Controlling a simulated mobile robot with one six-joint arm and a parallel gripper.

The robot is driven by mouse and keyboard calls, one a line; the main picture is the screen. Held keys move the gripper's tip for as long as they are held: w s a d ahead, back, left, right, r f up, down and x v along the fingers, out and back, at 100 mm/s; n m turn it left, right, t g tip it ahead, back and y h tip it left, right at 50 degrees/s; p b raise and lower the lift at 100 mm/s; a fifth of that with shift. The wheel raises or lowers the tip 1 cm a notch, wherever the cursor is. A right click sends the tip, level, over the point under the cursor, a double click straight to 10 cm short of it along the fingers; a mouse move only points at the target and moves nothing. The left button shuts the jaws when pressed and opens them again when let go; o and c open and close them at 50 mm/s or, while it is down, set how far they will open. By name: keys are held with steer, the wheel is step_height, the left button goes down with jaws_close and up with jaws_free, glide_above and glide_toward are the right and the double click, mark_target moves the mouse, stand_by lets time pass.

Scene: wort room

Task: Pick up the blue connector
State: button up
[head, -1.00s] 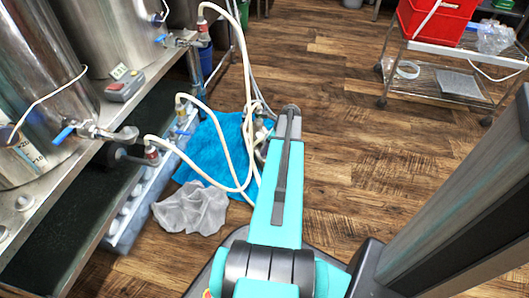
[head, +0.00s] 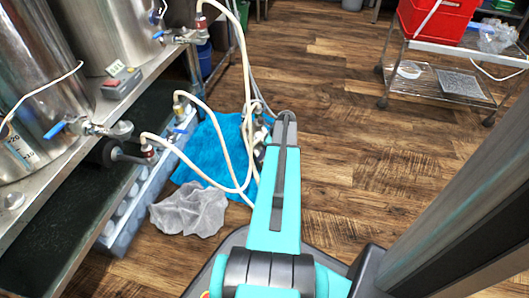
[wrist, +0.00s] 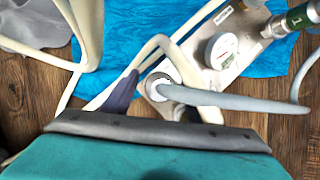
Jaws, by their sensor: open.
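My gripper (wrist: 160,97) is open in the wrist view, its two dark fingers apart at the bottom of the picture. A round pale fitting (wrist: 158,86) with a grey-blue hose (wrist: 235,101) running right from it shows between and just beyond the fingers; I cannot tell whether they touch it. I cannot single out a blue connector with certainty. In the head view my arm hides most of the gripper.
A metal pump body with a round gauge (wrist: 222,48) and a green-banded fitting (wrist: 299,18) stand on a blue cloth (head: 205,160). Cream hoses (head: 215,112) loop around there. A grey rag (head: 190,209) lies on the floor. Steel tanks stand left; wooden floor (head: 340,130) is open right.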

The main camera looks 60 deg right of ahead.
steer(key=c, duration=1.2)
steer(key=shift+r+p, duration=1.1)
steer(key=shift+r, duration=0.35)
steer(key=s+d+r+p, duration=0.2)
steer(key=s+p, duration=0.4)
steer(key=s, duration=1)
steer(key=shift+d, duration=0.15)
steer(key=shift+w+r, duration=0.1)
steer(key=shift+r+p, duration=2.2)
steer(key=shift+p, duration=0.05)
